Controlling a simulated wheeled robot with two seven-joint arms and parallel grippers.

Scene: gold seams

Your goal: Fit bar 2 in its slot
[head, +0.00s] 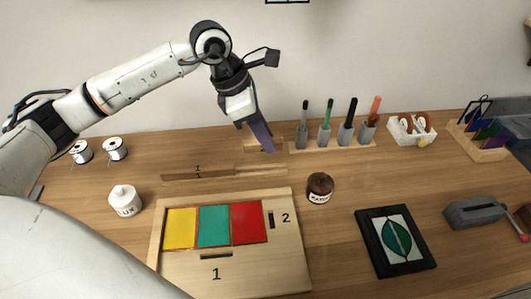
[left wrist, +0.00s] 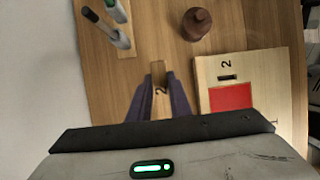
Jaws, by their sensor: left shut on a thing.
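My left gripper (head: 266,145) is at the back of the table, above and behind the board, with its purple fingers pointing down. In the left wrist view the fingers (left wrist: 161,95) are shut on a wooden bar marked 2, bar 2 (left wrist: 158,74). Most of bar 2 is hidden by the fingers in the head view. The pale wooden board (head: 285,262) lies at the front, with slot 2 (head: 271,219) as a dark upright opening beside the red panel, empty. It also shows in the left wrist view (left wrist: 228,77). My right gripper is not in view.
A wooden rack with another bar (head: 198,174) stands behind the board. A brown jar (head: 319,187) is right of it, a white flux pot (head: 125,200) left. A pen holder (head: 331,147) stands behind. A framed leaf panel (head: 365,225) lies right.

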